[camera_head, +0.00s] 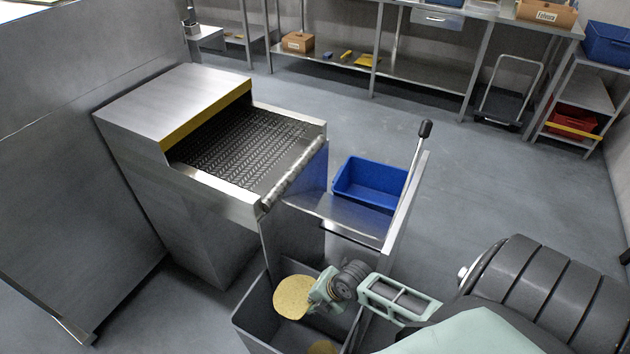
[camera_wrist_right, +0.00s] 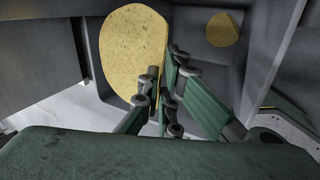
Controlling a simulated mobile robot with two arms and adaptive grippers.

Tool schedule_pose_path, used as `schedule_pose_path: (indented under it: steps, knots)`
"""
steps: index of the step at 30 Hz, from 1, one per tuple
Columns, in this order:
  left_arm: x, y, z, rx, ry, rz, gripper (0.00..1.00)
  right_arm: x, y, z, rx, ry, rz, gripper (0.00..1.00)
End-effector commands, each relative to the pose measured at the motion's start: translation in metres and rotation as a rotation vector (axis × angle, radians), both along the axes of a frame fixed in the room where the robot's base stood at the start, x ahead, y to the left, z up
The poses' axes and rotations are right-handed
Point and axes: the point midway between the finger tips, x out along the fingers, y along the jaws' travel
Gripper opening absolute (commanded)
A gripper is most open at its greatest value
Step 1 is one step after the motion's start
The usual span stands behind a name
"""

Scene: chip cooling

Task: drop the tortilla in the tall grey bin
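A round yellow tortilla (camera_head: 291,298) is at the tips of my right gripper (camera_head: 314,298), over the opening of the tall grey bin (camera_head: 254,308). In the right wrist view, the tortilla (camera_wrist_right: 128,48) has its edge between the fingers of my right gripper (camera_wrist_right: 163,88), which look closed on it. Another tortilla (camera_head: 322,348) lies low inside the bin; it also shows in the right wrist view (camera_wrist_right: 222,29). My left gripper is not in view.
A conveyor (camera_head: 240,150) with a dark mesh belt ends just behind the bin. A blue crate (camera_head: 368,184) sits on a metal stand by a black-knobbed lever (camera_head: 424,130). Shelving (camera_head: 420,70) lines the back wall.

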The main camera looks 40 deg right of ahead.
Motion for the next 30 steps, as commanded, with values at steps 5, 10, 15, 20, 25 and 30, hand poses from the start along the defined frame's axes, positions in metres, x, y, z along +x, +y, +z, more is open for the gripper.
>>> schedule_pose_path:
  steps: [5, 10, 15, 20, 25, 30]
  knots:
    - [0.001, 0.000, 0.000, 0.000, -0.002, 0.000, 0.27, 0.000, 0.000, 0.000, 0.000, 0.000, 0.000, 0.00]
    - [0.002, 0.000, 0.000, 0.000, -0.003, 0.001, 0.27, 0.000, 0.000, 0.000, 0.000, 0.000, -0.001, 0.12]
    - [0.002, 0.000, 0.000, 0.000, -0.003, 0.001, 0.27, 0.000, 0.000, 0.000, 0.000, 0.000, -0.001, 0.27]
    - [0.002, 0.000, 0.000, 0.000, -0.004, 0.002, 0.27, 0.000, 0.000, 0.000, 0.000, 0.000, -0.001, 0.27]
    - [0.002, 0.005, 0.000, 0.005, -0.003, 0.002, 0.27, 0.000, 0.000, 0.001, 0.000, 0.000, 0.000, 0.27]
    - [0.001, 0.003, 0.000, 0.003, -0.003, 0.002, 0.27, -0.006, -0.003, 0.013, -0.001, 0.000, 0.000, 0.27]
